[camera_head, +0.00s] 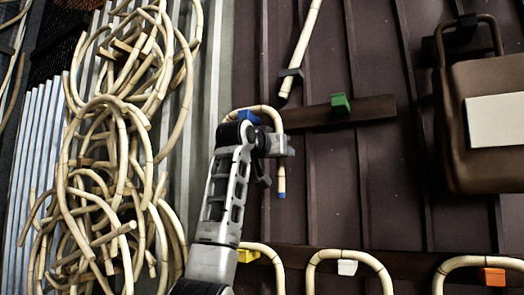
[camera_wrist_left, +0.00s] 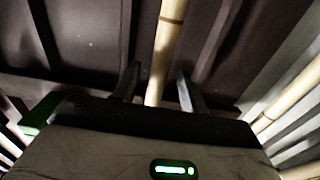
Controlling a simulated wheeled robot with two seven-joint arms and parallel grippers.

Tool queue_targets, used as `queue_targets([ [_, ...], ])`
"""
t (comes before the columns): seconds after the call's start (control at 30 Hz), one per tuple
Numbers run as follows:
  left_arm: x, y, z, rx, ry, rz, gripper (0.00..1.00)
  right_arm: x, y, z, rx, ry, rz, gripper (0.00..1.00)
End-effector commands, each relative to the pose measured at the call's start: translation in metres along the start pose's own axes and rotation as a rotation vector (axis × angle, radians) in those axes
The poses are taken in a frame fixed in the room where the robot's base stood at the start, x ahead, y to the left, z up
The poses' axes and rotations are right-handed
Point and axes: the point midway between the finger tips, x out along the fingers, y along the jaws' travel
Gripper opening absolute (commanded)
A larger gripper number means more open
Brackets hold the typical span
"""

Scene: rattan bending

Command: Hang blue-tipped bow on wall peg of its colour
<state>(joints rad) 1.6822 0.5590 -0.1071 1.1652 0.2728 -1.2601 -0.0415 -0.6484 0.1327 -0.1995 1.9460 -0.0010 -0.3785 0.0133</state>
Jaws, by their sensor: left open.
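The blue-tipped bow (camera_head: 281,180) is a pale bent rattan cane. Its arch passes over the blue wall peg (camera_head: 248,117), and its right leg hangs down to a blue end. It seems to hang on that peg; my gripper and arm hide the contact and the left leg. My left gripper (camera_head: 282,146) is in front of the bow, just right of and below the blue peg. In the left wrist view a pale cane (camera_wrist_left: 166,45) lies between the open fingers (camera_wrist_left: 158,88), with gaps on both sides. My right gripper is not in view.
A green peg (camera_head: 340,103) on the same rail is empty. Below, bent canes hang at yellow (camera_head: 247,256), white (camera_head: 347,267) and orange (camera_head: 494,277) pegs. A tangled cane heap (camera_head: 110,150) fills the left; a brown case (camera_head: 475,165) juts in at right.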

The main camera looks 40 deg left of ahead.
Motion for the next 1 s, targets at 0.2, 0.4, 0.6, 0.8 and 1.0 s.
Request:
queue_targets([
  [0.2,-0.052,-0.001,0.004,-0.002,0.008,-0.001,0.43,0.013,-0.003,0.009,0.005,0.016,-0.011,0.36],
  [0.4,-0.1,0.0,0.003,-0.001,0.007,-0.001,0.43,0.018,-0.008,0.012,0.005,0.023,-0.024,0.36],
  [0.6,-0.131,0.0,0.001,-0.001,0.005,0.0,0.43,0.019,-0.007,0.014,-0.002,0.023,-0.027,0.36],
  [0.8,-0.142,0.0,0.001,-0.001,0.001,0.0,0.43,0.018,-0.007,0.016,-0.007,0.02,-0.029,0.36],
  [1.0,-0.143,0.0,0.0,-0.001,0.001,0.0,0.43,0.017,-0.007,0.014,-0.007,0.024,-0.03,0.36],
])
